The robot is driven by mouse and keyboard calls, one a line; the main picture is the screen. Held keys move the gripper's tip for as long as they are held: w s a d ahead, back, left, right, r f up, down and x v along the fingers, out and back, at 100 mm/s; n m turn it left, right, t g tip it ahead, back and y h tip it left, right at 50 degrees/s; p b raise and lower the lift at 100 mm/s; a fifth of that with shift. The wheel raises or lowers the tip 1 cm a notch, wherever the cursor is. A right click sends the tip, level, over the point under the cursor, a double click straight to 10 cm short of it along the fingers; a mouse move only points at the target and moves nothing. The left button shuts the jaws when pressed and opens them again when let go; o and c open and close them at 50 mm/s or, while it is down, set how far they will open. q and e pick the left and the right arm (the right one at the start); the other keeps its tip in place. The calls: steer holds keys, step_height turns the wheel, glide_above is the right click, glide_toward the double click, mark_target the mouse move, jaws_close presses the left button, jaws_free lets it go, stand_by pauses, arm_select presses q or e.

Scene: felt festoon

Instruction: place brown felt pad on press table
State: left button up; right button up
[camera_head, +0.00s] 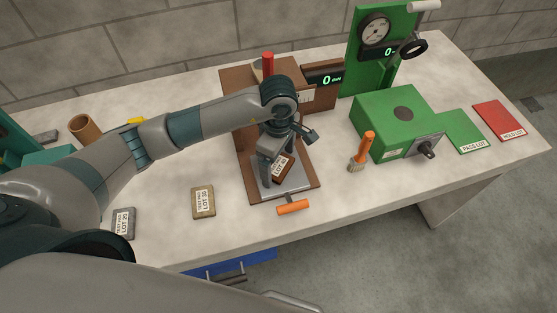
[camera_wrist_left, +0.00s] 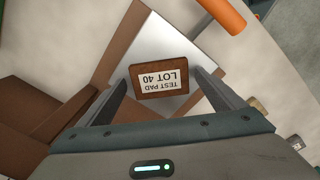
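The brown felt pad (camera_head: 283,168), labelled TEST PAD LOT 40, is at the grey metal plate of the press table (camera_head: 297,185). In the left wrist view the pad (camera_wrist_left: 160,63) lies flat against the pale plate (camera_wrist_left: 178,38), between my left fingertips. My left gripper (camera_head: 275,172) points down over the plate. In the wrist view the left gripper (camera_wrist_left: 162,76) has a finger on each side of the pad, with a narrow gap at each side, so it looks open. My right gripper is not in view.
An orange handle (camera_head: 292,207) sits at the press's front edge. A tan pad (camera_head: 204,202) and a grey pad (camera_head: 124,222) lie left. An orange-handled brush (camera_head: 362,151) and a green box gauge (camera_head: 394,120) stand right. The table is bare between the tan pad and press.

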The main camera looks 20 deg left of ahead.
mark_target(278, 165)
arm_select(q)
steer(key=shift+r, duration=0.1)
steer(key=shift+r, duration=0.25)
step_height(278, 165, up, 12)
steer(key=b, duration=0.4)
stand_by(0.3)
steer(key=shift+f, duration=0.2)
stand_by(1.1)
